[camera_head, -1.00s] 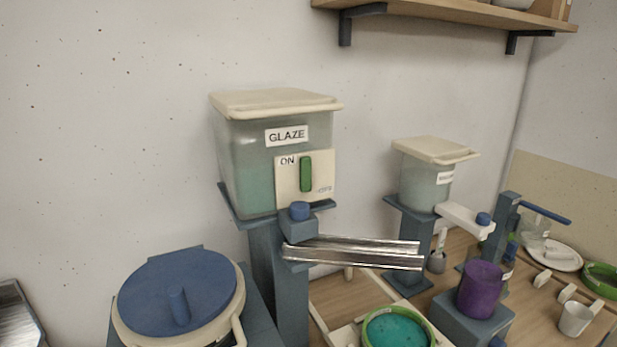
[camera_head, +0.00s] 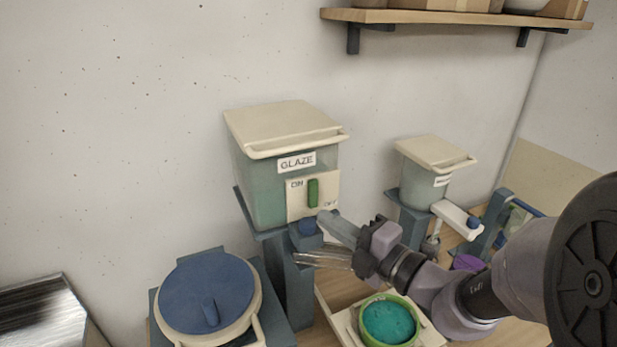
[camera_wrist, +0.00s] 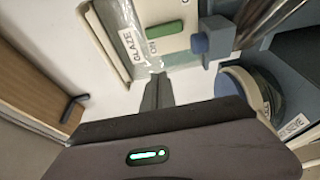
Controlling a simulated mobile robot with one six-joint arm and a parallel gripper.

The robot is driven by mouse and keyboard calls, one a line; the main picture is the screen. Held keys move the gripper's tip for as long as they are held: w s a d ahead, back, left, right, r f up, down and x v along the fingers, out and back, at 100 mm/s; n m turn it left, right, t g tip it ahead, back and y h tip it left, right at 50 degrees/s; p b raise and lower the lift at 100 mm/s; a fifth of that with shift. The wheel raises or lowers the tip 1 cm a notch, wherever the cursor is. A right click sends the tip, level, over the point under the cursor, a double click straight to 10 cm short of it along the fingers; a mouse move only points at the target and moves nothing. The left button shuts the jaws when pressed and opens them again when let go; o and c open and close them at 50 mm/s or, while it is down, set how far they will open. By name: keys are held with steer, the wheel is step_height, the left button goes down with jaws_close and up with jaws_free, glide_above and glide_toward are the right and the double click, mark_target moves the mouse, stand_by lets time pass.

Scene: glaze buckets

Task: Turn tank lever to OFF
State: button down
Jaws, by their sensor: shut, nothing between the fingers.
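The glaze tank (camera_head: 262,185) stands on a blue column, with a cream lid and a GLAZE label. Its green lever (camera_head: 313,193) stands upright on a cream plate, with ON at its upper left and OFF at its lower right. In the wrist view the lever (camera_wrist: 165,30) lies across the top, beside the word ON. My gripper (camera_head: 324,220) is shut and empty, in front of the tank and just below and right of the lever. In the wrist view its fingers (camera_wrist: 157,80) are together and point at the tank, apart from the lever.
A blue knob (camera_head: 307,226) on a block sits right under the lever plate, near my fingers. A metal chute (camera_head: 322,259) runs right below it. A green-rimmed teal bucket (camera_head: 388,321) stands below my arm. A blue-lidded bucket (camera_head: 206,293) is at left.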

mark_target(299, 186)
steer(key=x, duration=1)
steer(key=shift+w+b, duration=0.1)
steer(key=shift+b, duration=0.2)
steer(key=d, duration=0.1)
steer(key=w+d, duration=0.1)
steer(key=d, duration=0.1)
steer(key=shift+w+d, duration=0.1)
steer(key=shift+d, duration=0.25)
steer(key=shift+a, duration=0.1)
steer(key=shift+w+r+p, duration=0.1)
steer(key=shift+w+p, duration=0.05)
steer(key=shift+p, duration=0.25)
